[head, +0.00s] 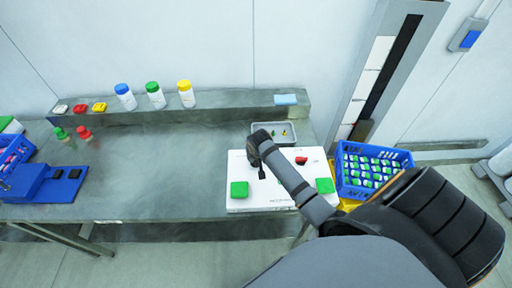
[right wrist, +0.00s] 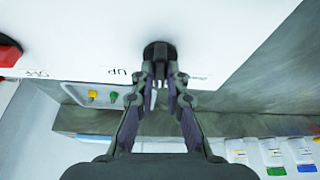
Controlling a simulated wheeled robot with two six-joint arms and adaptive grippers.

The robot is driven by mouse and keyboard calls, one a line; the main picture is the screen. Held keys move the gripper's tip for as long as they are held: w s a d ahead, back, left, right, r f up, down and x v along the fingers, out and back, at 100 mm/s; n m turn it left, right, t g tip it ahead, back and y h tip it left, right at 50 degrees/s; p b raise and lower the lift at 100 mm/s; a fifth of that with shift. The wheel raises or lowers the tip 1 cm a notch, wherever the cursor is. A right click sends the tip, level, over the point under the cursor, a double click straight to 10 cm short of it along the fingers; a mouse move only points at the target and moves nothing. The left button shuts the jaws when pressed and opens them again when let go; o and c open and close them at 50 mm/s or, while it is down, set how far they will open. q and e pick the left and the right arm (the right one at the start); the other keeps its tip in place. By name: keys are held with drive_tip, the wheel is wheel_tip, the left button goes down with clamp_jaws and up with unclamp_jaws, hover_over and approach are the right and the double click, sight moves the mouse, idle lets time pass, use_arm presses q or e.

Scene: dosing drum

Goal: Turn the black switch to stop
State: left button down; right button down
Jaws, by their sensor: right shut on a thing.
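The black switch (right wrist: 157,49) is a round dark knob with a raised grip on the white panel (head: 240,204). In the right wrist view my right gripper (right wrist: 160,76) is shut on the switch's grip, with a finger on each side. In the head view my right gripper (head: 257,164) is over the left part of the panel and mostly hides the switch. I cannot tell which mark the switch points to. A label that seems to read "UP" (right wrist: 120,71) lies beside it. My left gripper is not in view.
The panel also carries green buttons (head: 239,189) and a red control (head: 301,160). A grey tray (head: 291,141) stands behind it, and a blue crate (head: 346,180) of green-topped items stands right. Bottles (head: 155,95) line the back ledge. The table middle (head: 160,165) is clear.

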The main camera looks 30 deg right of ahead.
drive_tip(key=shift+r+m+p, duration=0.1)
drive_tip(key=shift+m+p, duration=0.3)
idle(0.3)
drive_tip(key=c, duration=1.4)
unclamp_jaws()
drive_tip(key=shift+o, duration=0.2)
drive_tip(key=v, duration=1.1)
drive_tip(key=shift+a+r, duration=0.3)
drive_tip(key=shift+r, duration=0.05)
